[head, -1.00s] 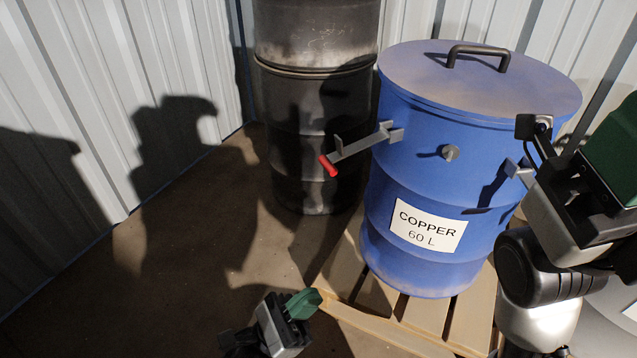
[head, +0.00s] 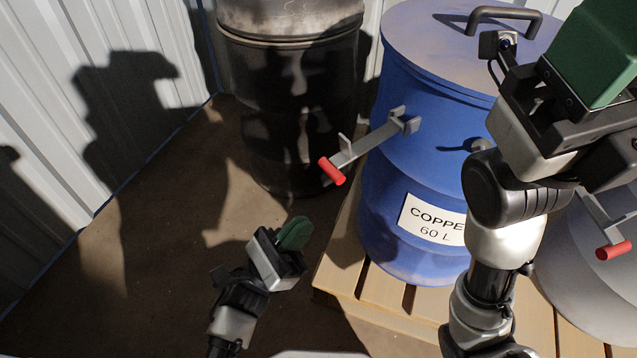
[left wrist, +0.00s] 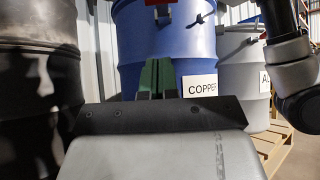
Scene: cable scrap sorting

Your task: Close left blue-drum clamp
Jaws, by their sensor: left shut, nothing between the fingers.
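The blue drum (head: 400,215) with a COPPER 60 L label stands on a wooden pallet, its lid on. Its left clamp (head: 372,139) is a grey lever with a red grip (head: 332,171), sticking out from the drum's side toward the lower left. My left gripper (head: 295,232) is shut and empty, below and left of the red grip, apart from it. Its green fingers (left wrist: 155,78) are together in the left wrist view, in front of the blue drum. My right gripper (head: 597,50) is at the upper right, hiding part of the drum; its finger gap does not show.
A black drum (head: 290,110) stands left of the blue drum, near the corrugated wall (head: 110,90). A grey drum (left wrist: 240,75) stands to the right. Another red-gripped lever (head: 613,250) shows beyond my right arm. Floor (head: 180,260) at the left is clear.

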